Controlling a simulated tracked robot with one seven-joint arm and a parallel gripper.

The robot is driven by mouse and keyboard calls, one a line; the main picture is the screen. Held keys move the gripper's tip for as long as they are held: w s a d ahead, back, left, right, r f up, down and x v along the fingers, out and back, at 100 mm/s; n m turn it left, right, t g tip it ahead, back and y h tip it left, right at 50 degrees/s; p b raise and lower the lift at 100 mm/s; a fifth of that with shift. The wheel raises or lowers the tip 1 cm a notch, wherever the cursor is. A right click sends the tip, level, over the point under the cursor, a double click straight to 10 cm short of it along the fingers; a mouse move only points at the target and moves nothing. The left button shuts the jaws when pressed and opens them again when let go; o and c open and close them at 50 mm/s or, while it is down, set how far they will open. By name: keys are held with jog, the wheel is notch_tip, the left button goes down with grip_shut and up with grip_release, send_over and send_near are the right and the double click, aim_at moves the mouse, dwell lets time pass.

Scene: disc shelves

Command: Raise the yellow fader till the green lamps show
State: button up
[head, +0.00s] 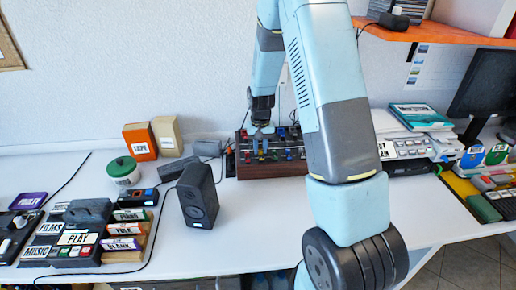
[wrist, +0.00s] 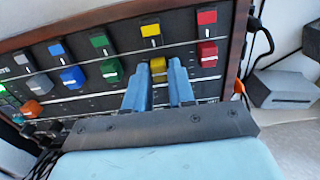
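The fader panel (head: 290,170) is a dark box with wooden sides, at the back of the white table. In the wrist view its dark face (wrist: 130,45) carries a row of coloured caps below matching coloured labels. The yellow fader (wrist: 158,69) sits between the two blue fingertips of my gripper (wrist: 160,72), below the yellow label (wrist: 151,30). The fingers close in on both sides of the cap and appear to touch it. In the head view my gripper (head: 262,142) is at the panel's front. Small greenish lights (wrist: 4,90) show at the far left edge.
The green fader (wrist: 110,70) and red fader (wrist: 207,54) flank the yellow one. The table in front of the panel is clear.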

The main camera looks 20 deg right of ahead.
grip_shut()
jog(key=shift+w+d, duration=0.2)
jog(key=shift+w, duration=1.1)
jog(key=shift+o, duration=2)
grip_release()
notch_tip(320, 180, up, 14)
jog(key=shift+f, duration=0.15)
